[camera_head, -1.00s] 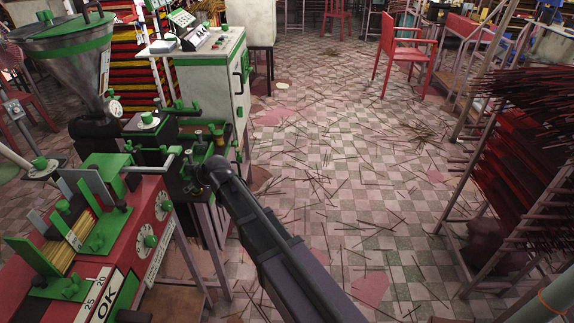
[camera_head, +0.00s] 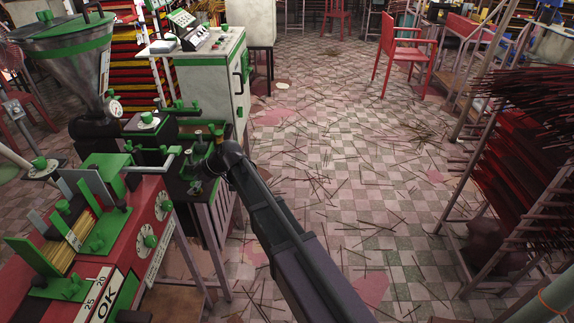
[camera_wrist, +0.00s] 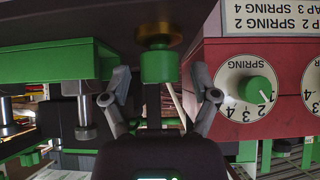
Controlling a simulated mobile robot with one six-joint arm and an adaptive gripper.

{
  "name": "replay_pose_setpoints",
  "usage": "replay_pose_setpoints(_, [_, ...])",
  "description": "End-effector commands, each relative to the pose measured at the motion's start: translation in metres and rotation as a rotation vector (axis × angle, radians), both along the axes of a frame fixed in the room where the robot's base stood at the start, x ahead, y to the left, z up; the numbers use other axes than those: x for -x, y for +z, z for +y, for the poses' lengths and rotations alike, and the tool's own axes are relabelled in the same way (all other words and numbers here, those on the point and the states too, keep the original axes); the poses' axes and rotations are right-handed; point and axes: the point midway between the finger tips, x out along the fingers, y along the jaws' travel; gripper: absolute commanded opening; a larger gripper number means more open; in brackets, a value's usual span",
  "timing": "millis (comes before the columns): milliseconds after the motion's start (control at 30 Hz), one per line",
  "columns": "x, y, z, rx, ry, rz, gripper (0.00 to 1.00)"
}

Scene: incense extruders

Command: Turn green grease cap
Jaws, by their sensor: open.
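The green grease cap (camera_wrist: 158,67) sits below a brass-coloured ring (camera_wrist: 158,36) in the wrist view, which shows the scene upside down. My gripper (camera_wrist: 159,97) is open, with one finger on each side of the cap's line. The fingertips are apart from the cap, and nothing is held. In the head view my wrist is beside the green extruder part (camera_head: 170,158). There the cap and fingers are too small and too covered to tell clearly.
A red panel (camera_wrist: 223,57) with a green dial knob (camera_wrist: 253,90) is close to the right finger. A green block (camera_wrist: 55,64) and metal posts (camera_wrist: 86,115) are on the left. The hopper (camera_head: 68,65) and white cabinet (camera_head: 205,75) stand near the arm. Checkered floor (camera_head: 340,180) lies right.

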Motion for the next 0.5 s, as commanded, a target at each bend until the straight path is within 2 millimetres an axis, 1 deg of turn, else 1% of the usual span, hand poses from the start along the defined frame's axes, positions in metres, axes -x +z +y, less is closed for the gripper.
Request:
replay_pose_setpoints(33, [-0.0032, -0.0002, 0.0006, 0.001, 0.036, 0.001, 0.77])
replay_pose_setpoints(500, [-0.0033, -0.0001, 0.0015, 0.001, 0.413, 0.0, 0.77])
